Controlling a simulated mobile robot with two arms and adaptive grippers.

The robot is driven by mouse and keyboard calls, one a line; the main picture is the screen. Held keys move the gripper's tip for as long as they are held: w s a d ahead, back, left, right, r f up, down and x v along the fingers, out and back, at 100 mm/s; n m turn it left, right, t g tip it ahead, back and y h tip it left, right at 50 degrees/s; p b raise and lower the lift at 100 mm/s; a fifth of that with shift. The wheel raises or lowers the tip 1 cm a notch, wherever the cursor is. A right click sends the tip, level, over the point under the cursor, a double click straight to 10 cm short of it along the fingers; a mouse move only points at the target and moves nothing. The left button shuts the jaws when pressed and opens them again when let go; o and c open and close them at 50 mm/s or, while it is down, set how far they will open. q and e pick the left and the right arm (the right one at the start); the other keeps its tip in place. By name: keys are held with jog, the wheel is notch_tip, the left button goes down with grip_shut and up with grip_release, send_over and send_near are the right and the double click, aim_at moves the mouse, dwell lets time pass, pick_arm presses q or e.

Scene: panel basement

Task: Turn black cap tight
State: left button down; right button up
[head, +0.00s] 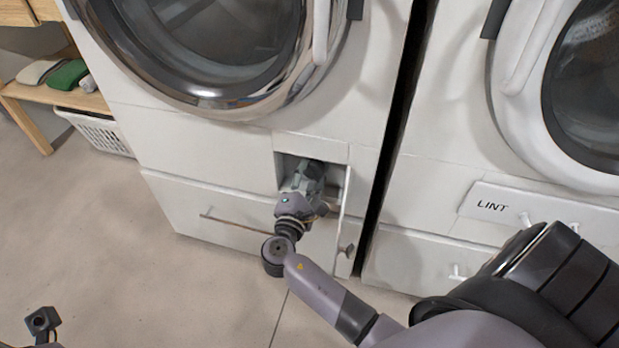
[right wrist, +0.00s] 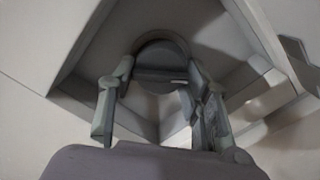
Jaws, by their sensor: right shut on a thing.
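The black cap (right wrist: 163,50) is a dark round piece with a raised bar, deep inside a small square recess in the right wrist view. My right gripper (right wrist: 160,77) reaches into this recess, with one finger on each side of the cap, shut on it. In the head view the right gripper (head: 308,172) fills most of the opening low on the left machine and hides the cap. At the bottom left corner of the head view is a small dark part of my left gripper (head: 42,320); its jaw state does not show.
A small flap door (head: 347,225) stands open at the recess's right side, close to my right wrist. The round washer door (head: 225,95) is above. A second machine with a LINT panel (head: 492,207) stands right. A white basket (head: 97,132) is at left; the floor there is clear.

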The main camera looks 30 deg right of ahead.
jog(key=shift+m, duration=0.5)
jog(key=o, duration=1.2)
jog(key=shift+c, duration=0.2)
jog(key=v, duration=1.2)
